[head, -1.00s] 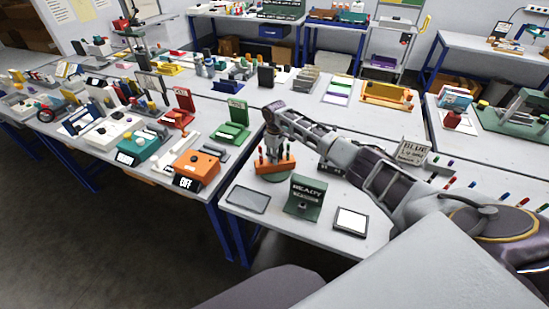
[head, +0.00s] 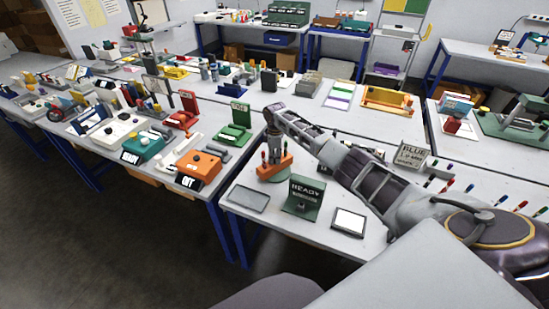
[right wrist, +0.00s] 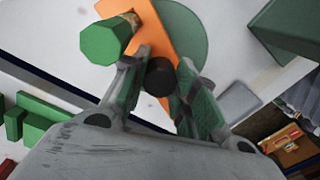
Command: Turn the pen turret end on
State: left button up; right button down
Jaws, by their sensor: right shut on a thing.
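The pen turret is an orange bar (head: 273,168) with coloured pens standing in it, on a round green base (head: 274,178). In the head view the bar lies slanted, its right end farther back. My right gripper (head: 273,143) reaches down over it from behind. In the right wrist view the fingers (right wrist: 162,82) stand on both sides of a dark round-topped post (right wrist: 160,76) above the orange bar (right wrist: 150,28) and are shut on it. A green pen (right wrist: 105,42) stands at the bar's near-left part. My left gripper is not in view.
An orange box with an OFF label (head: 199,169) is to the left on the neighbouring table.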

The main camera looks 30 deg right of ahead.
jog(key=shift+n+p, duration=0.35)
jog(key=shift+n, duration=2.35)
jog(key=c, duration=1.1)
grip_release()
notch_tip(320, 180, up, 12)
jog(key=shift+f, duration=0.1)
